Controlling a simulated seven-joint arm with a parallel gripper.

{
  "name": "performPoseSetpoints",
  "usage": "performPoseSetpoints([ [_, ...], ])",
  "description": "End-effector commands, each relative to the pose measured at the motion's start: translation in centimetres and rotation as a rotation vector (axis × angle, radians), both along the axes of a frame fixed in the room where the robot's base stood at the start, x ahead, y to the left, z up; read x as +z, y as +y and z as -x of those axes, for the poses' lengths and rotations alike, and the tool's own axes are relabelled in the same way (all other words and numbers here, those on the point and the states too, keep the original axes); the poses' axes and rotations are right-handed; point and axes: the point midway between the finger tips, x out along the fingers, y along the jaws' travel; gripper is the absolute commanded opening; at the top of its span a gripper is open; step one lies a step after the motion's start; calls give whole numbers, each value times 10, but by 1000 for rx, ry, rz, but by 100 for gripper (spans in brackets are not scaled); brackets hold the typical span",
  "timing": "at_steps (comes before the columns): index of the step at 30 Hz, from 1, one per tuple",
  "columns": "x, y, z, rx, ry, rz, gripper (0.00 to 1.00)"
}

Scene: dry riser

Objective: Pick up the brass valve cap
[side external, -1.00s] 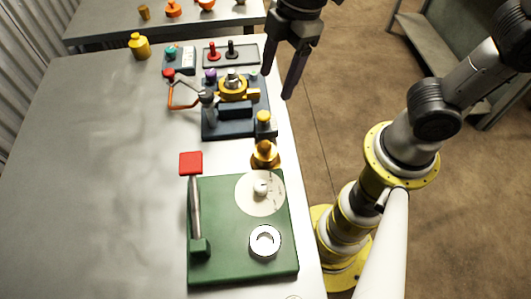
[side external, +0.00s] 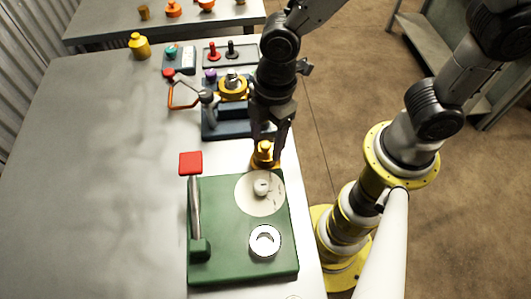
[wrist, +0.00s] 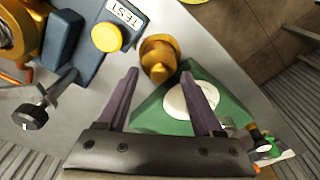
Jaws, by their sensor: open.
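The brass valve cap (side external: 265,154) is a gold-brown, stepped round piece at the top edge of the green board, near the table's right edge. In the wrist view the cap (wrist: 158,58) lies just past the fingertips, roughly centred between them. My gripper (side external: 268,145) is open with its fingers pointing down around or just above the cap; the side view does not settle the exact height. The open fingers also show in the wrist view (wrist: 160,76), with nothing held between them.
The green board (side external: 222,225) carries a red-topped lever (side external: 191,164), a white disc (side external: 248,200) and a silver ring (side external: 265,241). A dark blue fixture (side external: 212,127) with a yellow button (wrist: 106,37) stands close beside the cap. The table's left side is clear.

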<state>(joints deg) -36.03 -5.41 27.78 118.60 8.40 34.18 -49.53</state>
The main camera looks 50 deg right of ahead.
Motion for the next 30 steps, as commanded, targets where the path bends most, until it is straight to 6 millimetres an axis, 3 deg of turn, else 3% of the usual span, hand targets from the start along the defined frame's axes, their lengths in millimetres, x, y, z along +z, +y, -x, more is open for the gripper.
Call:
performPoseSetpoints([
  [9,-42,0,-1,-1,3,3,68],
  [18,-46,1,-2,0,0,0,68],
  [27,-46,1,-2,-1,0,0,14],
  [30,-45,1,-2,-1,0,0,0],
])
